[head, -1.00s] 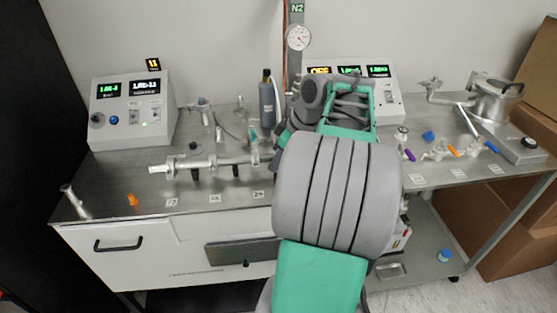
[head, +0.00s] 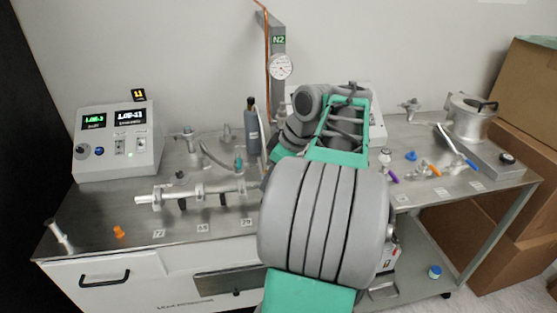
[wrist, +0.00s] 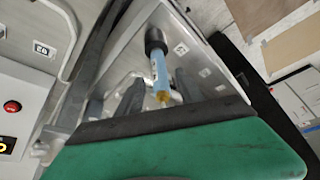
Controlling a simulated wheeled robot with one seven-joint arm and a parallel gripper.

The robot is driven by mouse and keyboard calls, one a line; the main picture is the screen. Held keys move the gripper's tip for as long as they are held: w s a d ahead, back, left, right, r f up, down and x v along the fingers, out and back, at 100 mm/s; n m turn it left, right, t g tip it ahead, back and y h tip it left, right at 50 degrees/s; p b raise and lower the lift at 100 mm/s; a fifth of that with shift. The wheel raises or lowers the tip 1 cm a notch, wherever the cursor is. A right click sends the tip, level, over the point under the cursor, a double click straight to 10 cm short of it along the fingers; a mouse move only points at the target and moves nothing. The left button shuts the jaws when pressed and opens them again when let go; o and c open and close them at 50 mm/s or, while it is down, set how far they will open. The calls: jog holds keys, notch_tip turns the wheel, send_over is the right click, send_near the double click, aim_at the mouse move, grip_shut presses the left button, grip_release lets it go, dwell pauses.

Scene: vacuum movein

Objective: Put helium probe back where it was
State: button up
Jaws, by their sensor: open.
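A slim light-blue probe (wrist: 159,70) with a dark grip at one end and a brass-coloured tip shows in the wrist view; I take it for the helium probe. My gripper (wrist: 160,88) is open, with its grey fingers to either side of the probe's lower part. I cannot tell whether they touch it. The probe cannot be made out in the head view, where my own arm hides the gripper and part of the bench (head: 100,215).
A grey bottle (head: 252,130) stands by the gauge post (head: 280,88). A metal manifold (head: 195,191) lies along the bench's left half, with a control box (head: 118,143) behind it. Small coloured parts and a metal vessel (head: 469,120) stand at the right. Cardboard boxes (head: 525,130) are beyond.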

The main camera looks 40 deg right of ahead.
jog(key=p+v, duration=0.2)
jog(key=v, duration=0.5)
jog(key=w+a+f+m, duration=0.1)
jog(key=w+a, duration=0.2)
jog(key=a, duration=0.5)
jog(key=w+a+f+m, duration=0.1)
jog(key=w+a+f, duration=0.15)
jog(key=a, duration=0.55)
jog(key=s+a+f+m+h, duration=0.1)
jog(key=s+a+f, duration=0.2)
jog(key=a, duration=0.3)
jog(key=s+a+f+m+g, duration=0.1)
jog(key=s+a+f, duration=0.3)
jog(key=a, duration=0.3)
jog(key=shift+f+h, duration=0.4)
jog(key=shift+f, duration=0.25)
jog(key=shift+s, duration=0.15)
jog(key=shift+c, duration=0.8)
